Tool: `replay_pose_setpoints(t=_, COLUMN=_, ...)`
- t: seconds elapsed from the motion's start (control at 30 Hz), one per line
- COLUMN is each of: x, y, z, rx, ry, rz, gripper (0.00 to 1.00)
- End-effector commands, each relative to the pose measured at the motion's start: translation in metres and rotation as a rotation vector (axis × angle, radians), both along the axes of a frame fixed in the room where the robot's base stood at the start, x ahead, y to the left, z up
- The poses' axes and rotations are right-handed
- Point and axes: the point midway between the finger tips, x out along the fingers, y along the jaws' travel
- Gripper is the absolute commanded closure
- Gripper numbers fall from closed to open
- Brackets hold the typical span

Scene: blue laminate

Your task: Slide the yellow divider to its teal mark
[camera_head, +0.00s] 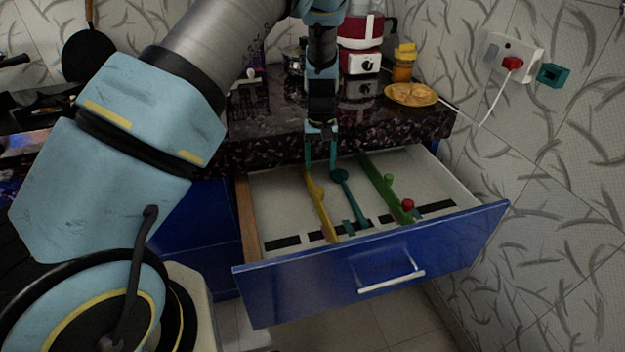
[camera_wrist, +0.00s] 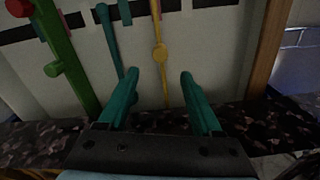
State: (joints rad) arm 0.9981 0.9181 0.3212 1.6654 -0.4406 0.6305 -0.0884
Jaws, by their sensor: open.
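The yellow divider (camera_head: 323,210) runs front to back inside the open drawer, with a round knob partway along. It also shows in the wrist view (camera_wrist: 160,55). A teal mark (camera_head: 348,227) is on the dark strip near the drawer front, to the right of the yellow divider; it shows in the wrist view too (camera_wrist: 125,12). My gripper (camera_head: 320,164) is open over the back of the drawer. In the wrist view its fingers (camera_wrist: 160,77) stand on either side of the yellow divider's line, short of the knob. Contact cannot be told.
A teal long-handled piece (camera_head: 350,198) lies between the yellow divider and a green divider (camera_head: 375,178) with a red knob (camera_head: 408,204). Another teal patch is near the green one. The dark countertop (camera_head: 275,130) overhangs the back; the drawer front (camera_head: 350,280) has a handle.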

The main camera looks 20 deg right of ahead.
Motion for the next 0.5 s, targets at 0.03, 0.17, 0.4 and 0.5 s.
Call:
replay_pose_setpoints(t=0.03, x=0.0, y=-0.001, z=-0.003, rx=0.001, ry=0.001, rz=-0.001, gripper=0.33)
replay_pose_setpoints(t=0.17, x=-0.001, y=0.001, z=-0.018, rx=0.004, ry=0.002, rz=0.001, gripper=0.33)
replay_pose_setpoints(t=0.4, x=-0.001, y=0.001, z=-0.062, rx=0.004, ry=0.002, rz=-0.001, gripper=0.33)
replay_pose_setpoints(t=0.5, x=-0.001, y=0.001, z=-0.079, rx=0.003, ry=0.002, rz=0.001, gripper=0.33)
